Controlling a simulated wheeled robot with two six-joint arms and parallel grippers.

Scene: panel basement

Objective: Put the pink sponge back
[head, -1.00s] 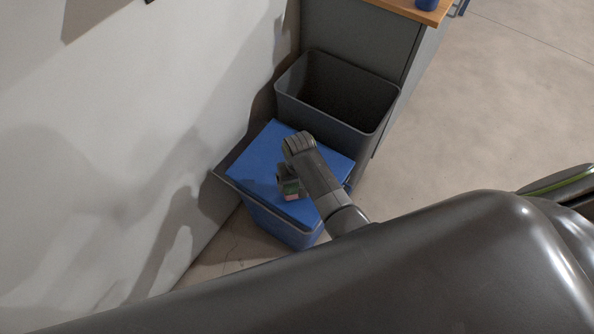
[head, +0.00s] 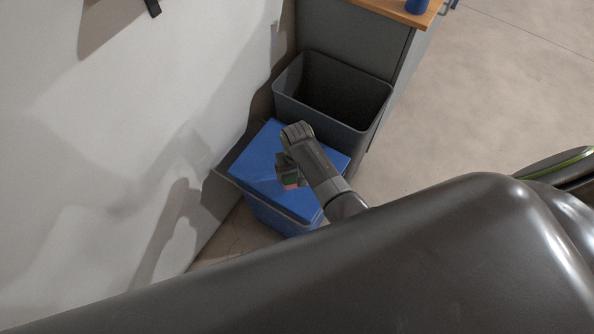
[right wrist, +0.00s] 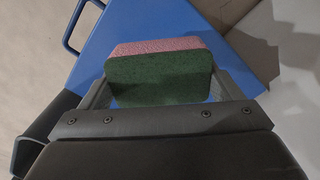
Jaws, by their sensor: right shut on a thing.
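The pink sponge (right wrist: 157,47) has a pink layer and a dark green layer. It sits between the fingers of my right gripper (right wrist: 162,88), which is shut on it. My left gripper is not in view.
The blue-lidded bin (head: 253,166) stands by the white wall. An open, dark grey bin (head: 345,132) stands behind it, beside a grey cabinet with a wooden top (head: 392,8). A blue object (head: 416,6) stands on that top. Concrete floor is clear at right.

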